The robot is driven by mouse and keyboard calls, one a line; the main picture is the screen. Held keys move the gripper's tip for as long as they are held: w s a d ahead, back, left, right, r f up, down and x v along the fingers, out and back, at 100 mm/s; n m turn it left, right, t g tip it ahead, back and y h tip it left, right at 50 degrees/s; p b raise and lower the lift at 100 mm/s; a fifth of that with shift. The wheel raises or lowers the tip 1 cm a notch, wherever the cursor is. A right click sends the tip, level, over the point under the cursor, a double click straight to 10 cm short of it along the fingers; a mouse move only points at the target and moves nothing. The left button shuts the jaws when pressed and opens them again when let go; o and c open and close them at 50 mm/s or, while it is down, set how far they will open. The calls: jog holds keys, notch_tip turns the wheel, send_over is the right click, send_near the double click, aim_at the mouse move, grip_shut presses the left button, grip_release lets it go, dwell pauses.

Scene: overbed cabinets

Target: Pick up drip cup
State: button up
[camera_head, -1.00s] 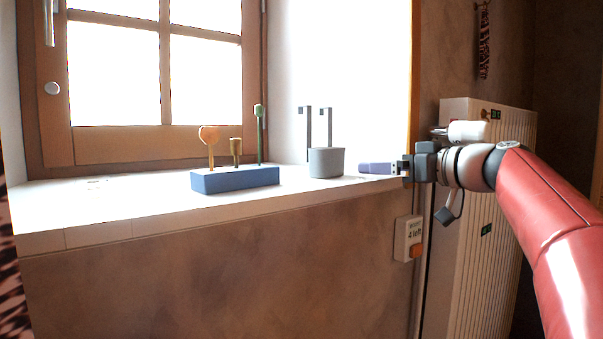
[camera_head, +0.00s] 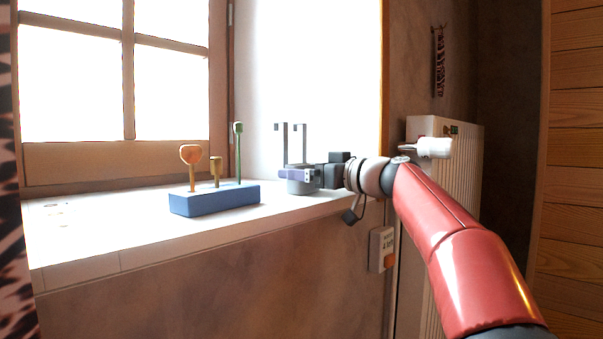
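The drip cup (camera_head: 302,188) is a small grey cup with two tall hooked prongs rising at its back. It stands upright on the white windowsill (camera_head: 110,230), near the sill's right end. My gripper (camera_head: 293,174) reaches in from the right at the cup's upper part. A purple finger lies across the front of the cup and hides part of its rim and wall. The other finger does not show clearly. I cannot tell whether the fingers touch the cup or how far apart they are.
A blue block (camera_head: 214,199) with several upright pegs topped by coloured shapes stands left of the cup. A wooden-framed window (camera_head: 125,160) is behind. A pale radiator (camera_head: 465,150) stands right of the sill. A small wall box (camera_head: 381,249) is below the sill. The sill's left part is mostly clear.

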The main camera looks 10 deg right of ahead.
jog(key=c, duration=1)
jog(key=shift+o, duration=0.2)
jog(key=shift+r, duration=0.1)
notch_tip(320, 180, up, 20)
jog(key=p, duration=1.2)
jog(key=shift+c, duration=0.2)
